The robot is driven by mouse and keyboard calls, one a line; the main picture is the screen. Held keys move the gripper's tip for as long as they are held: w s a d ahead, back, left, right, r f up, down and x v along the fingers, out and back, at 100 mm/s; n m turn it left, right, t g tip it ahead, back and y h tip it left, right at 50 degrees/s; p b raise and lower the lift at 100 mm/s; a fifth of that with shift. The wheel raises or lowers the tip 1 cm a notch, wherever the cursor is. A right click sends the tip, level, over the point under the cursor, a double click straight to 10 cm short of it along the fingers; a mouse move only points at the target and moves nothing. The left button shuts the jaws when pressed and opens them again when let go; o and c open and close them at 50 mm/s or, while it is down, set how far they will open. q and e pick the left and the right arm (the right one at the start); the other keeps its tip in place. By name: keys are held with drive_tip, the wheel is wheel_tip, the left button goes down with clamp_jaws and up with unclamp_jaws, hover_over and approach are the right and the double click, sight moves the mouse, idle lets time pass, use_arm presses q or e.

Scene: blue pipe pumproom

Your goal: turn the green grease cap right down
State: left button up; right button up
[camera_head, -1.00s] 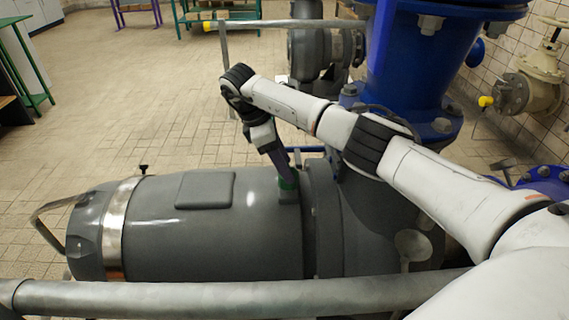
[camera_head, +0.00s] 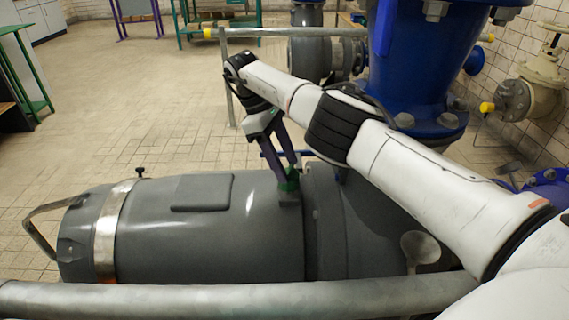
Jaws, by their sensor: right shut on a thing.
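The green grease cap (camera_head: 290,186) stands on top of the grey motor housing (camera_head: 215,240), near its right end. My right gripper (camera_head: 289,176) reaches down from above with its fingers on either side of the cap and is shut on it. The fingers hide part of the cap. My right arm comes in from the lower right and bends down at the wrist above the cap. My left gripper is not in view.
A grey rail (camera_head: 240,299) runs across the front, between me and the motor. A large blue pipe (camera_head: 415,70) rises behind my right arm. A valve (camera_head: 535,85) is at the right wall. The tiled floor (camera_head: 130,120) at the left is open.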

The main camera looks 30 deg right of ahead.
idle(0.3)
drive_tip(key=o, duration=1)
drive_tip(key=shift+o, duration=0.2)
drive_tip(key=shift+r, duration=0.15)
